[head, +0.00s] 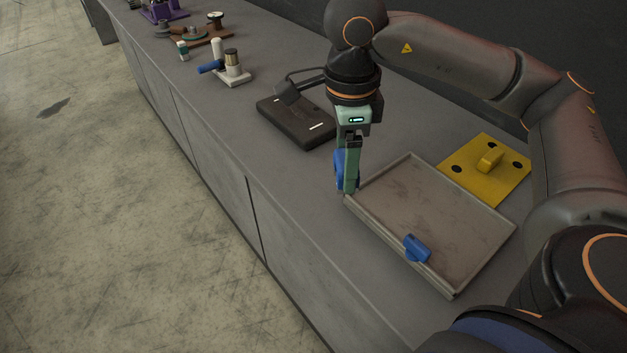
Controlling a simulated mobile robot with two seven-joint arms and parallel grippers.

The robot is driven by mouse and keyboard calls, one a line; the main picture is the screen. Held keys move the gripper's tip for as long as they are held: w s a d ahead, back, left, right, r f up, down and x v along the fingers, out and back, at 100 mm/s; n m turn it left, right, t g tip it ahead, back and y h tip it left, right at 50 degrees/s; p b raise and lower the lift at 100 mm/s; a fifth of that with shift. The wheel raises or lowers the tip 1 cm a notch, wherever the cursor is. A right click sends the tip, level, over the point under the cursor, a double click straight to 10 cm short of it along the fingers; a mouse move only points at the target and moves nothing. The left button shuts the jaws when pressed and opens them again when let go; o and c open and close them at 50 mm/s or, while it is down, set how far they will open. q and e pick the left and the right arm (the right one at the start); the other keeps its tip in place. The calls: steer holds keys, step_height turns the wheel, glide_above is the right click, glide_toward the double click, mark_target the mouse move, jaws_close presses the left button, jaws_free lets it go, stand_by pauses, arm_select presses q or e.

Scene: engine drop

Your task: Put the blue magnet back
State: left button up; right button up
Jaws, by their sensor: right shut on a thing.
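My right gripper (349,186) points down at the left corner of a shallow grey tray (385,237). It is shut on a blue piece (339,168), which looks like the blue magnet. The green fingers partly hide the blue piece, and I cannot tell whether it touches the tray rim. A second blue piece (417,247) is at the tray's front edge. I cannot tell whether that one is a handle or another magnet. My left gripper is not in view.
A yellow plate (507,178) with a raised block lies behind the tray. A dark flat device (289,124) with a handle is left of the gripper. Further along the grey counter (262,160) stand a white-based stand (234,75) and a brown board (206,36).

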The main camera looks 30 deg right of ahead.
steer(key=d+m, duration=0.1)
steer(key=m, duration=0.2)
steer(key=s+d+r+m+b, duration=0.1)
steer(key=m, duration=0.3)
steer(key=s+r+m, duration=0.1)
steer(key=m, duration=0.3)
steer(key=shift+s+d+r, duration=0.1)
steer(key=shift+d, duration=0.3)
